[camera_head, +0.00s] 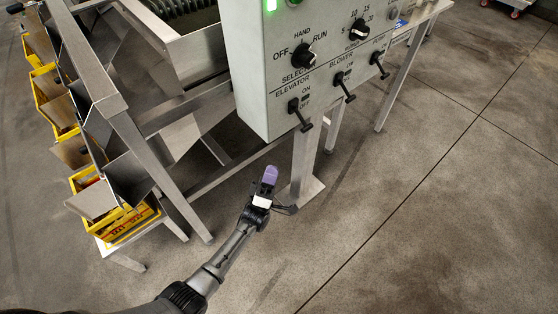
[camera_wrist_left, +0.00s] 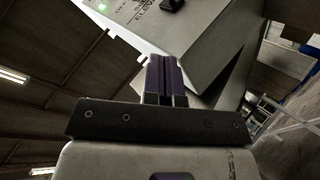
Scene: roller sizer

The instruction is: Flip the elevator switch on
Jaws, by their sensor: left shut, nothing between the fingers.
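The elevator switch (camera_head: 299,114) is a black lever on the grey control panel (camera_head: 262,118), under the ELEVATOR label and beside the ON and OFF marks. Its handle slants down toward the OFF side. My left gripper (camera_head: 270,174), with purple fingers, is below and to the left of the switch in the head view, apart from it. In the left wrist view its fingers (camera_wrist_left: 163,76) are together with nothing between them. The panel's edge and a black knob or lever (camera_wrist_left: 172,5) show beyond them. My right gripper is not in view.
The BLOWER switch (camera_head: 344,86) and another lever (camera_head: 380,65) sit right of the elevator switch. A selector knob (camera_head: 303,59) is above. The metal sizer frame (camera_head: 130,140) and yellow crates (camera_head: 85,182) stand at left. Open floor (camera_head: 430,210) lies at right.

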